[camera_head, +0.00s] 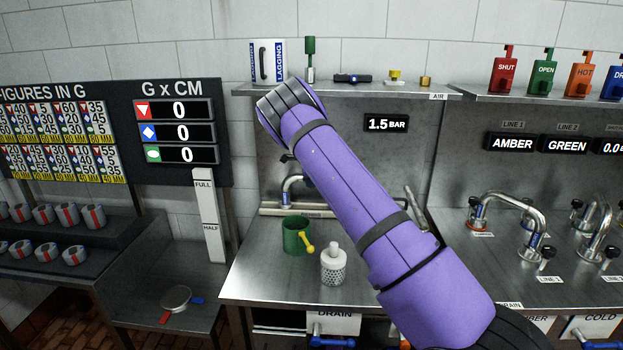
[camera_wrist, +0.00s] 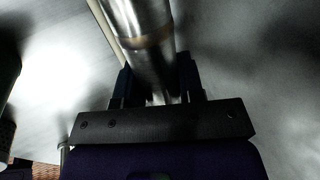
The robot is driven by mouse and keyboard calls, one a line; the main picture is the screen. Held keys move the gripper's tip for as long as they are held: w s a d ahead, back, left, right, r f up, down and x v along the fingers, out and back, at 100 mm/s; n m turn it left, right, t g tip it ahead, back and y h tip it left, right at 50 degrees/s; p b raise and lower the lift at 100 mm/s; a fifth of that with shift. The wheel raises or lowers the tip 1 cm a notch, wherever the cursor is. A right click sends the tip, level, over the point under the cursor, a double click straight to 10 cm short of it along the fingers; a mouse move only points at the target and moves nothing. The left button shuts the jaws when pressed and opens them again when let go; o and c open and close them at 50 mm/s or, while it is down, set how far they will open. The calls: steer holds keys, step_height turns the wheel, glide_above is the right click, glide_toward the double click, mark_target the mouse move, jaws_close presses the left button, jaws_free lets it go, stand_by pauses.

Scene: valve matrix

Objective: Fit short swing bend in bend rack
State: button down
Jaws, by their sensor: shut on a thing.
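In the wrist view my gripper (camera_wrist: 157,88) is shut on a shiny metal pipe, which looks like the short swing bend (camera_wrist: 143,38); a brownish ring runs round it. The pipe's far end is out of that view. In the head view my purple arm hides the gripper. A curved metal pipe with a blue band shows left of the arm; I cannot tell whether it is the held one. The pale strip that looks like the bend rack (camera_head: 270,209) lies at the back of the steel bench, its middle hidden by my arm. A straight pipe stands tilted at its right end.
A green jug (camera_head: 296,236) with a yellow handle and a white perforated bottle (camera_head: 333,267) stand on the bench before the rack. A shelf (camera_head: 430,91) runs above. Fixed bends (camera_head: 516,205) stand on the right bench. The bench's front left is clear.

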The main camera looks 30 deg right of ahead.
steer(key=c, duration=0.7)
jaws_free()
steer(key=shift+o, duration=0.2)
steer(key=v, duration=1.1)
